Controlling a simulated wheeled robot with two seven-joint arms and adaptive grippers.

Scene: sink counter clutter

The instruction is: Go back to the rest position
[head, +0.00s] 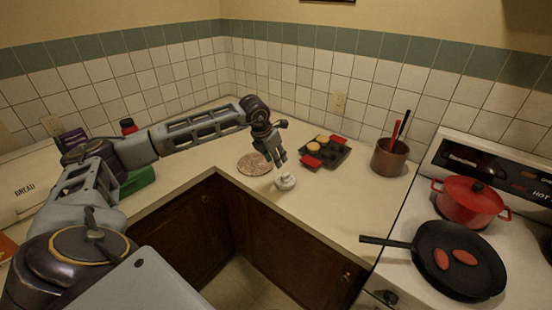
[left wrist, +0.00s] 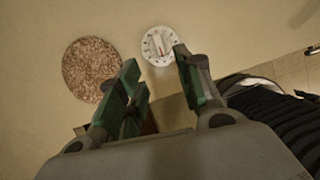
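My left arm reaches in from the left across the counter (head: 335,205). My left gripper (head: 278,160) points down over the counter near its inner corner, close to a speckled round mat (head: 254,164) and a small white dial timer (head: 285,181). In the left wrist view the gripper's green-padded fingers (left wrist: 157,66) are apart, with nothing between them. The mat (left wrist: 91,69) and the timer's dial (left wrist: 158,46) show beyond the fingertips. My right gripper is in neither view.
A dark muffin tray (head: 338,150) with red and yellow items stands at the back. A brown utensil pot (head: 389,158) is right of it. A red pot (head: 468,202) and a black pan (head: 450,262) with red pieces are on the stove. A bread box (head: 25,188) stands left.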

